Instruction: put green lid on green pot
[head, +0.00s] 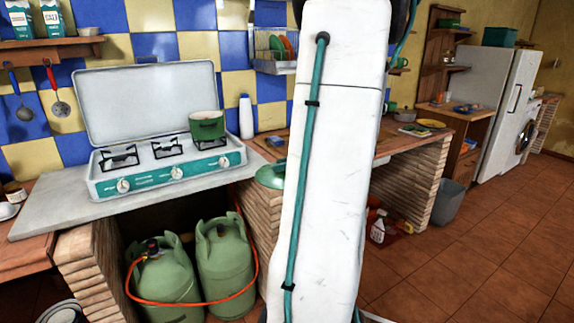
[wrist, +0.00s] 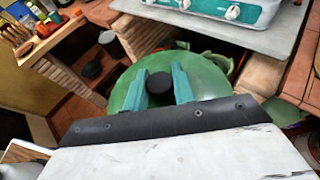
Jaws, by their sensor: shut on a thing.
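The green pot (head: 207,126) stands on the right burner of the white and teal stove in the head view. The green lid (wrist: 198,75) fills the middle of the wrist view, its round dark knob between the two teal fingers. My gripper (wrist: 162,86) is shut on the lid by this knob. In the head view part of the green lid (head: 270,176) shows at the left edge of my white arm, in front of the counter and lower than the pot. The gripper itself is hidden behind my arm there.
The stove (head: 165,168) has a raised white cover (head: 150,100) behind the burners. A white bottle (head: 246,117) stands right of the pot. Two green gas cylinders (head: 225,262) with an orange hose stand below the counter. The red-tiled floor at right is mostly clear.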

